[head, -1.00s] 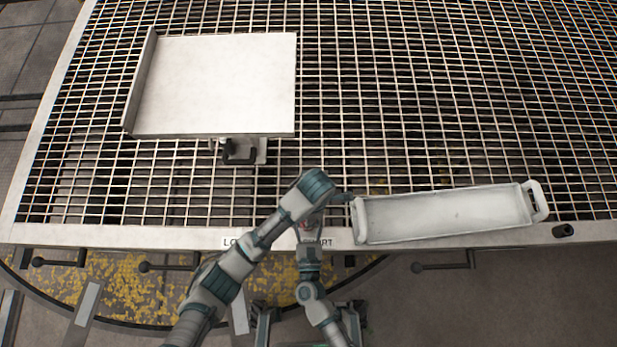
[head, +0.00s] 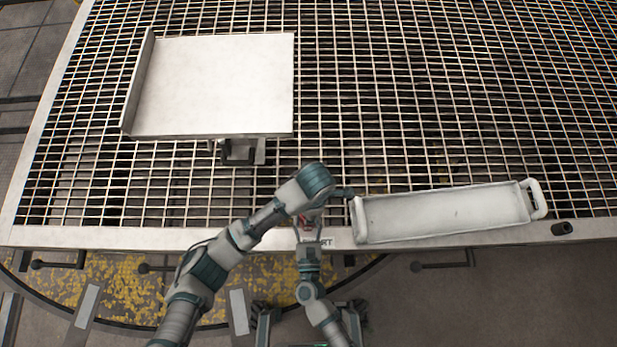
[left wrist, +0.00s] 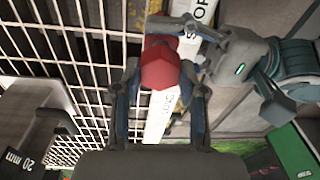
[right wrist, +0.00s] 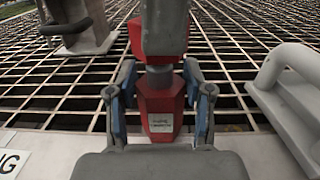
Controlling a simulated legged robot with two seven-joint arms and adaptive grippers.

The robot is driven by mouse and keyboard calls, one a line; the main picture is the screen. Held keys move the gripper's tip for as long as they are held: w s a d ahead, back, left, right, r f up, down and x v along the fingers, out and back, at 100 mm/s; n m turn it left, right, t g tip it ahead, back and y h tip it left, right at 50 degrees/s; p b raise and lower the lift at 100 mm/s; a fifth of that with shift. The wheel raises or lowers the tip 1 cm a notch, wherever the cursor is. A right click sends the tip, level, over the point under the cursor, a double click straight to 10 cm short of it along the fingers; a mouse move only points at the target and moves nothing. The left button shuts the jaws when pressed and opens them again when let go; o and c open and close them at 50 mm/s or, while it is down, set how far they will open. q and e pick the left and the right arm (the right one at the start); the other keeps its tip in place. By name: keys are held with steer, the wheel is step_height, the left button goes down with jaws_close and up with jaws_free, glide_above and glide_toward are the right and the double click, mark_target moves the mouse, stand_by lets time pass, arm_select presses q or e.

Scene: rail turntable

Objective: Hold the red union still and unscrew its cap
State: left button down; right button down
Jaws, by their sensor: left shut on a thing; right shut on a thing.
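The red union shows as a small red spot (head: 304,223) at the table's front edge in the head view. In the right wrist view its labelled red body (right wrist: 160,108) stands upright between the fingers of my right gripper (right wrist: 158,100), which is shut on it. Above the body is a short grey neck, then the red cap (right wrist: 136,38), partly hidden by a grey finger. In the left wrist view my left gripper (left wrist: 160,80) is shut on the red hexagonal cap (left wrist: 160,65).
A long white tray (head: 450,215) with end handles lies just right of my grippers. A white platform (head: 215,85) stands at the back left on the grid table. A small black cylinder (head: 562,229) lies near the front right edge. The grid between is clear.

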arm_select(q)
steer(key=shift+r, duration=0.2)
stand_by(0.3)
steer(key=shift+w+r, duration=0.2)
steer(key=shift+r, duration=2.3)
arm_select(e)
steer(key=shift+c, duration=1.9)
jaws_free()
